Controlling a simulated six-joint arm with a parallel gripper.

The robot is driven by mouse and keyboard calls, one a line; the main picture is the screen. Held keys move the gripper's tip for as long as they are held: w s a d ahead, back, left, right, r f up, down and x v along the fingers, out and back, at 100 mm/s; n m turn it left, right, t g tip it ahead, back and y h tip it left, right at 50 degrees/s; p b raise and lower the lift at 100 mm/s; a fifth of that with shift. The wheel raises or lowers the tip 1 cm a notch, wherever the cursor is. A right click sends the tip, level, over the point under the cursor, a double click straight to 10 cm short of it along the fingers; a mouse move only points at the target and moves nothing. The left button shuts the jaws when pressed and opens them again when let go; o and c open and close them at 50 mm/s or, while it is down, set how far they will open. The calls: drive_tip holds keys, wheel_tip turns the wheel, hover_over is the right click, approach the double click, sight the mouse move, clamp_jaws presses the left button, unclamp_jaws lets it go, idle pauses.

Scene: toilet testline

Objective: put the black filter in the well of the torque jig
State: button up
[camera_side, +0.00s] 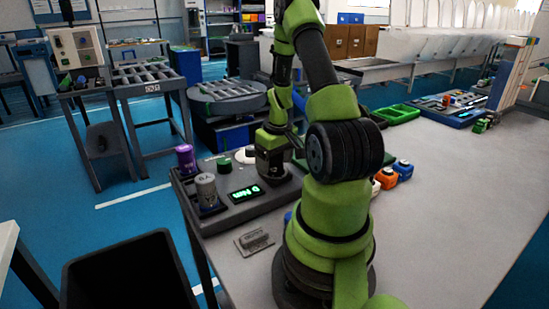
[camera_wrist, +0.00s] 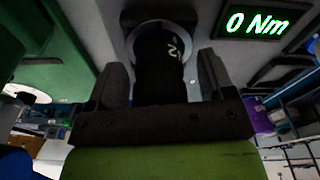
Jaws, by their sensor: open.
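The black filter (camera_wrist: 158,68) stands between my two fingers in the wrist view, with a pale mark on its side. Its far end is at the round grey rim of the well (camera_wrist: 131,38); I cannot tell how deep it sits. My gripper (camera_wrist: 161,64) is open, with a finger on each side of the filter and gaps beside it. In the side view my gripper (camera_side: 271,176) points down at the right part of the dark torque jig (camera_side: 235,212); the filter is not clearly distinguishable there. The jig's display (camera_wrist: 262,23) reads 0 Nm.
A purple-topped cylinder (camera_side: 185,158), a grey labelled cylinder (camera_side: 206,191) and a green knob (camera_side: 224,165) stand on the jig's left side. Orange (camera_side: 385,179) and blue-topped (camera_side: 403,170) blocks lie right of my arm. A grey part (camera_side: 254,241) lies in front.

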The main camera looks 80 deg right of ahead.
drive_tip(key=r, duration=0.6)
drive_tip(key=s+r, duration=0.1)
drive_tip(key=r, duration=0.3)
drive_tip(key=shift+a, duration=0.35)
drive_tip(key=w+a+r+n+t, duration=0.1)
drive_tip(key=w+a+r, duration=0.2)
drive_tip(key=a+r, duration=0.3)
drive_tip(key=w+a+r+t, duration=0.2)
drive_tip(key=w+a+r, duration=0.2)
drive_tip(key=a, duration=0.3)
drive_tip(key=s+a+r+n+t+y, duration=0.1)
drive_tip(key=s+a+r, duration=0.1)
drive_tip(key=a, duration=0.6)
drive_tip(key=s+a+r+t+y, duration=0.1)
drive_tip(key=s+a+r+t, duration=0.1)
drive_tip(key=a, duration=0.5)
drive_tip(key=shift+s+a+r+n+y, duration=0.4)
drive_tip(key=shift+s+r, duration=0.1)
drive_tip(key=shift+s, duration=0.7)
drive_tip(key=shift+d, duration=0.1)
